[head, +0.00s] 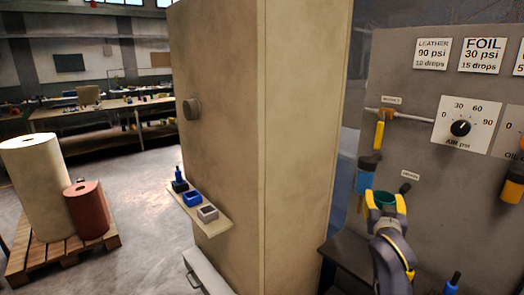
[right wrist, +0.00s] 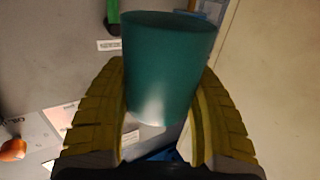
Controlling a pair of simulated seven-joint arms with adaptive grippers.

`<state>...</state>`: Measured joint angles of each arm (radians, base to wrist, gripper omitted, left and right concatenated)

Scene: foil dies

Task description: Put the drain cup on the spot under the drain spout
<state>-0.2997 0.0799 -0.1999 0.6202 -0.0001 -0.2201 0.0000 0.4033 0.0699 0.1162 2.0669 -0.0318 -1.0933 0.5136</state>
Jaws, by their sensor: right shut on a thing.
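The drain cup (head: 390,202) is dark green and sits in my right gripper (head: 383,208), in front of the panel at the right of the head view. In the right wrist view, the cup (right wrist: 168,65) stands between the two yellow-padded fingers, which are shut on its sides. A blue bowl (head: 367,172) with a yellow part above it hangs on the panel just behind and left of the cup. A small label (head: 410,175) is beside it, too small to read surely. I cannot make out the spout or the spot under it. My left gripper is not in view.
A dark ledge (head: 345,252) runs below the panel. A pressure dial (head: 461,128) and an orange bowl (head: 511,183) are to the right. A tall beige cabinet (head: 230,120) with a small shelf (head: 212,228) stands left. Rolls on a pallet (head: 90,250) are far left.

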